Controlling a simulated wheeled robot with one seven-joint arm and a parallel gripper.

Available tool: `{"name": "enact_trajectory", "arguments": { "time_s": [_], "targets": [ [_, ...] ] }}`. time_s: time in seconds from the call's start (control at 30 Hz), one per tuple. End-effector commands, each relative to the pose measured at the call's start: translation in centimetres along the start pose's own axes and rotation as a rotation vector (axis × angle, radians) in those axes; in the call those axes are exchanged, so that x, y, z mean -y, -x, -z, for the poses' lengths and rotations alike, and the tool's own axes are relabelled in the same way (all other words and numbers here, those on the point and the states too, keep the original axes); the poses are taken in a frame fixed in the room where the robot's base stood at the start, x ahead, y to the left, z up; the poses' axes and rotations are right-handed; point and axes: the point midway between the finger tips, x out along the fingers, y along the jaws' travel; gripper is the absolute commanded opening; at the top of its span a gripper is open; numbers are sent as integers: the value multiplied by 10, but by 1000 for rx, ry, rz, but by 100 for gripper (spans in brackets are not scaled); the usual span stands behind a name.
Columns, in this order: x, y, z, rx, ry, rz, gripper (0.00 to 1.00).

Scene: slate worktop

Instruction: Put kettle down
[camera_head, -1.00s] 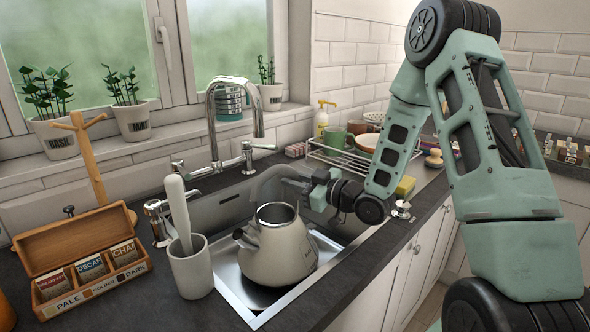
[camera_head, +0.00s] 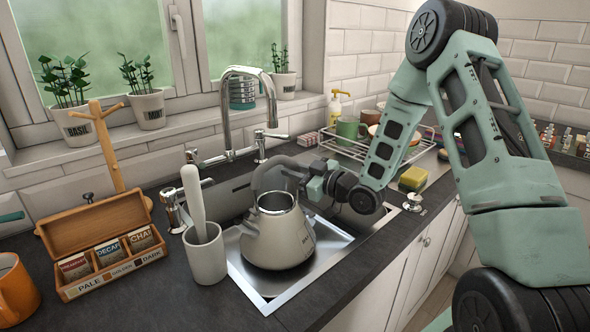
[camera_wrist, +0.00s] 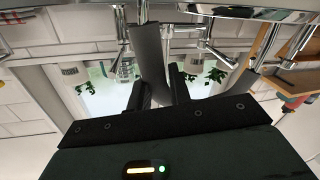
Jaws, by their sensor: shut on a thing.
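The kettle (camera_head: 280,240) is pale grey with an open round top and a dark grey arched handle (camera_head: 262,177). It is upright over the metal sink (camera_head: 333,247), its lower part inside the basin. I cannot tell whether its base touches the sink floor. My gripper (camera_head: 303,183) comes from the right and is shut on the handle. In the wrist view the handle (camera_wrist: 149,58) runs as a grey bar at the gripper's fingers (camera_wrist: 160,92).
The tap (camera_head: 227,110) arches behind the kettle. A cup with a pestle (camera_head: 206,256) stands left of the sink, near an open tea box (camera_head: 110,262) and an orange mug (camera_head: 14,290). A wire rack (camera_head: 350,147) and a sponge (camera_head: 413,178) are at the right. The worktop's front strip is clear.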

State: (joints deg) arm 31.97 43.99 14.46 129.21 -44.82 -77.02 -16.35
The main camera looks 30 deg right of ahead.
Motion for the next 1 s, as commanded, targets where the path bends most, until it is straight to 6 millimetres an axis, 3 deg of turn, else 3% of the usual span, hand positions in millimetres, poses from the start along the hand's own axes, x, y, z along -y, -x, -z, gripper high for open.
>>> {"name": "enact_trajectory", "arguments": {
  "time_s": [0.03,0.07,0.13,0.47,0.83,1.0],
  "targets": [
    [-1,-1,2,-5,1,-1,0],
    [0,0,0,1,0,0,23],
    [0,0,0,1,0,0,42],
    [0,3,-1,1,0,-1,42],
    [-1,57,-2,2,0,-3,42],
    [0,72,-1,1,0,0,42]
  ]
}}
